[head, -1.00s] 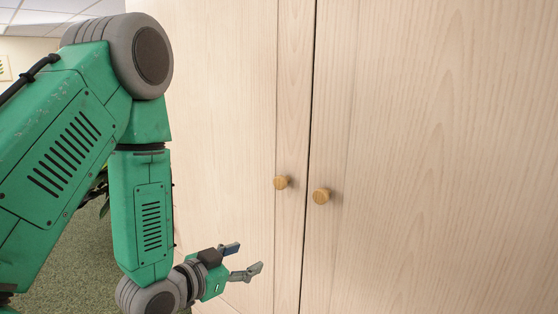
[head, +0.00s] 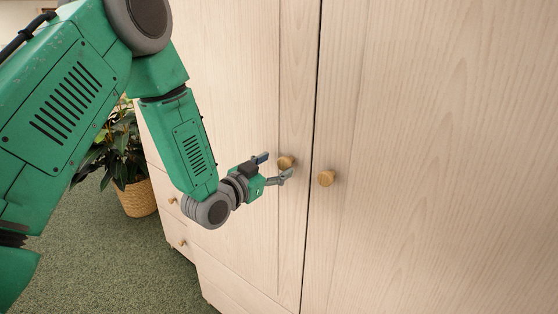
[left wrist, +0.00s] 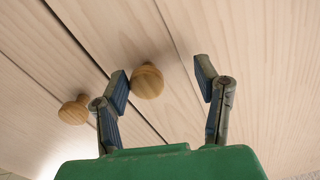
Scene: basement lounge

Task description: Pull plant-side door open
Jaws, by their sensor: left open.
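The plant-side door (head: 225,90) is the left door of a pale wood cabinet, beside the potted plant (head: 122,150). It looks shut against the right door (head: 440,150). Its round wooden knob (head: 286,162) is near the middle gap. My left gripper (head: 274,167) is open at this knob, with its fingertips close to it. In the left wrist view the knob (left wrist: 147,81) appears between the open fingers, nearer the left finger. I cannot tell whether they touch it. My right gripper is not in view.
The right door's knob (head: 326,178) is close by; it also shows in the left wrist view (left wrist: 73,110), outside the fingers. Small drawers with knobs (head: 183,243) are low at the cabinet's left. Green carpet (head: 110,265) is clear in front.

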